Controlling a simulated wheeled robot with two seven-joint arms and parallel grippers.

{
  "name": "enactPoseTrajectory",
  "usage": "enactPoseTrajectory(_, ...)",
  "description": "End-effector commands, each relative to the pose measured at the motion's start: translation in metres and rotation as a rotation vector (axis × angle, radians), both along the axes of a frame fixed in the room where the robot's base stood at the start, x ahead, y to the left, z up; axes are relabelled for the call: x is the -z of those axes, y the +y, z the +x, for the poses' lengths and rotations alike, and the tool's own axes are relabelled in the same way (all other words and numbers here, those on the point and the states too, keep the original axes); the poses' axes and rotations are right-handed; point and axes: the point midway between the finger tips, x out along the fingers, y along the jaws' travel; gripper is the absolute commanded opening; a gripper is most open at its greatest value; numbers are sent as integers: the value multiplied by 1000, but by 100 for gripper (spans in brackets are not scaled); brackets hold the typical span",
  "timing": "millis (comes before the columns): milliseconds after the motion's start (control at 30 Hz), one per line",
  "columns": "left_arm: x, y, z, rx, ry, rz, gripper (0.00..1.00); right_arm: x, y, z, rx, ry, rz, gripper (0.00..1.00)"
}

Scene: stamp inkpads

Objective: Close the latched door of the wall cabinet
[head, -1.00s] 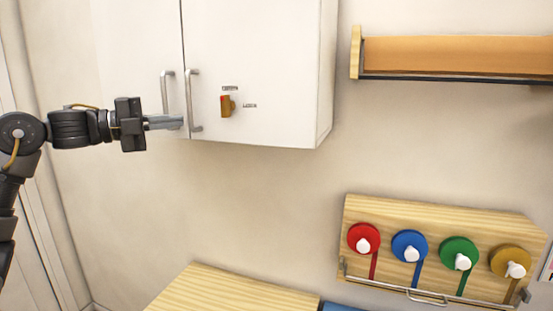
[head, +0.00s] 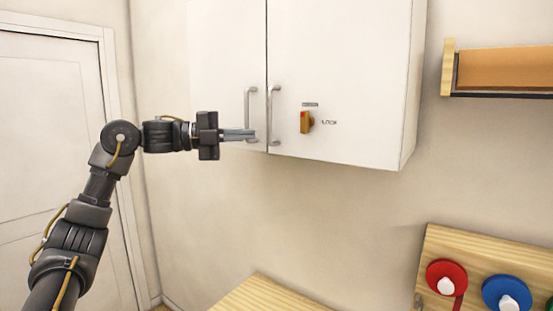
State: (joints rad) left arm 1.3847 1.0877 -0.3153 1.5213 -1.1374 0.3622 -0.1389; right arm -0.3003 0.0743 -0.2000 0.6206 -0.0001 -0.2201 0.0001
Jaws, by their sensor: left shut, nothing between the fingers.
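The white wall cabinet (head: 350,60) hangs on the wall at the upper middle. Its two doors look flush, with a thin seam between them. A vertical bar handle is on the left door (head: 249,106) and another on the right door (head: 275,112). An orange-brown latch knob (head: 306,122) with a red mark sits on the right door, with small lettering above it and to its right. My left gripper (head: 252,134) is shut and empty, pointing right, its tips in front of the lower left handle. I cannot tell whether they touch it. My right gripper is out of view.
A wooden shelf (head: 447,67) is on the wall at the upper right. A wooden board (head: 432,255) with red (head: 446,277) and blue (head: 507,292) round pads is at the lower right. A wooden surface (head: 262,297) shows at the bottom. A white door (head: 55,150) is at the left.

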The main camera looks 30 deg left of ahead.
Motion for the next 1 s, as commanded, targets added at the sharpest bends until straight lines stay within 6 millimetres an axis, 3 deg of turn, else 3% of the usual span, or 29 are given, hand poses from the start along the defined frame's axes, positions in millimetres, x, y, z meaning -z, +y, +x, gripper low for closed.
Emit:
enactPoseTrajectory(100,4,20,-18,-5,-1,0,0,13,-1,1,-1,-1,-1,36)
enactPoseTrajectory(400,1,53,-50,-2,-2,1,0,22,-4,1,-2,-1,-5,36)
enactPoseTrajectory(867,0,59,-56,-1,-1,0,0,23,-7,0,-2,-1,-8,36)
enactPoseTrajectory(1000,7,53,-47,-5,8,5,0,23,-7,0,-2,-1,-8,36)
